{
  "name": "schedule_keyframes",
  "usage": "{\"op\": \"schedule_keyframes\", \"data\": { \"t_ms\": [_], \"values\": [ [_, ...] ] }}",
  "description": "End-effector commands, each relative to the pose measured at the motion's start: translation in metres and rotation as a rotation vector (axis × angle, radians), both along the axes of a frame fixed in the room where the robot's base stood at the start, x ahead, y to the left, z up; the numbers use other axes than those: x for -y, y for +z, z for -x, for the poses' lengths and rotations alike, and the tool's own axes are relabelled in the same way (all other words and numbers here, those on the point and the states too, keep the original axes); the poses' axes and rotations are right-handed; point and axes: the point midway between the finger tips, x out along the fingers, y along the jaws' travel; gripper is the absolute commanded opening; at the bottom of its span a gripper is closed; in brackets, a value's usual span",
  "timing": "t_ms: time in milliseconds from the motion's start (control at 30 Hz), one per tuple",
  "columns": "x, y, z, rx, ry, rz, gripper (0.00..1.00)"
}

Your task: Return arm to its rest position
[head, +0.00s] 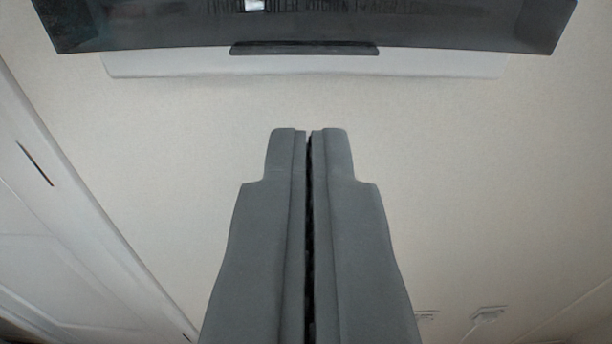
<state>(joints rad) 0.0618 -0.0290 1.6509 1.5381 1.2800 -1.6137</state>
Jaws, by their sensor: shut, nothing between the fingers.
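My gripper (308,135) points up the middle of the head view from the bottom edge. Its two grey fingers lie side by side with only a thin dark seam between them. It is shut and empty. The fingertips end over a plain beige wall or panel, and no object touches them. The rest of my arm is out of view.
A dark glossy panel (150,28) with a black handle-like strip (304,48) and a pale ledge (420,64) spans the top. White panelling (60,200) with a dark slot runs down the left. Small pale fittings (488,314) show at lower right. The beige surface (480,180) around the fingertips is bare.

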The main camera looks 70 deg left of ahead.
Motion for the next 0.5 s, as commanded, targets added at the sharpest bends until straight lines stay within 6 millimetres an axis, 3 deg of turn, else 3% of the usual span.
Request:
{"op": "schedule_keyframes", "data": {
  "t_ms": [200, 500],
  "values": [
    [0.03, 0.001, 0.011, 0.001, -0.002, 0.0, 0.0],
    [0.044, 0.001, 0.016, 0.001, 0.0, 0.0, 0.0]
  ]
}}
